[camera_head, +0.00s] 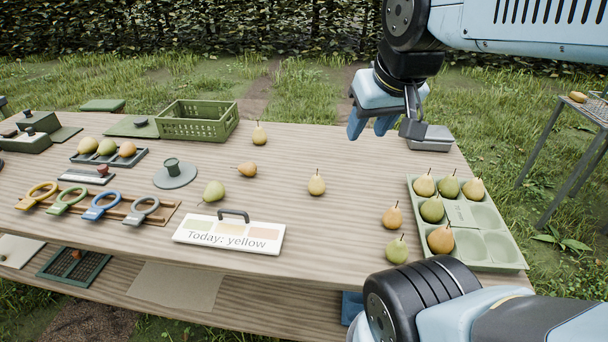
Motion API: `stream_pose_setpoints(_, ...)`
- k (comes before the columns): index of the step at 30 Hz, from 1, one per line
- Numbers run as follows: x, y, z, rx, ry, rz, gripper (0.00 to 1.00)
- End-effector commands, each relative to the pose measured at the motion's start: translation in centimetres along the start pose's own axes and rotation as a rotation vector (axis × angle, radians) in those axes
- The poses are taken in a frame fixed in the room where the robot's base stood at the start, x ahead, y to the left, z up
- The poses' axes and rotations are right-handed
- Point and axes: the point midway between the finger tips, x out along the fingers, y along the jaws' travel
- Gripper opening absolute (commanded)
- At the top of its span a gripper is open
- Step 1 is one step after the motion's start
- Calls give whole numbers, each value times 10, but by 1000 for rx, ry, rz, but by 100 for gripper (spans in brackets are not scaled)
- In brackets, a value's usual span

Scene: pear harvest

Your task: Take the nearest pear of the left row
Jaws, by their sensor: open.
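My gripper (370,131) hangs above the table's back edge at upper right, with its blue fingers apart and nothing between them. Loose pears lie left of centre: a yellow upright one (260,134) at the back, an orange-yellow tipped one (247,170), and a green tipped one (214,191) nearest me. In the pale green tray (507,257) at right, the left row holds a yellow pear (423,185), a green pear (432,209) and, nearest me, an orange pear (440,240). Which row the task means is unclear. My gripper is well apart from all of them.
More loose pears stand at centre (317,184) and left of the tray (393,216), (397,249). A sign (229,234) reads "Today: yellow". A green crate (198,121), a dark tray of pears (109,155) and coloured rings (102,206) occupy the left.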

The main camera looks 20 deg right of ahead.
Motion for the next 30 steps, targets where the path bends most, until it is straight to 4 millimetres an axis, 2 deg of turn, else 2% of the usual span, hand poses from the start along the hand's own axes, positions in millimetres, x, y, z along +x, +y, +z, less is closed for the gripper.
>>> stream_pose_setpoints(8,0,0,0,0,0,0,43)
stream_pose_setpoints(13,2,0,-5,11,-8,-2,59)
stream_pose_setpoints(16,9,1,-15,37,-30,-5,68)
stream_pose_setpoints(23,44,2,-55,150,-112,-9,90)
stream_pose_setpoints(30,94,2,-94,277,-202,2,90)
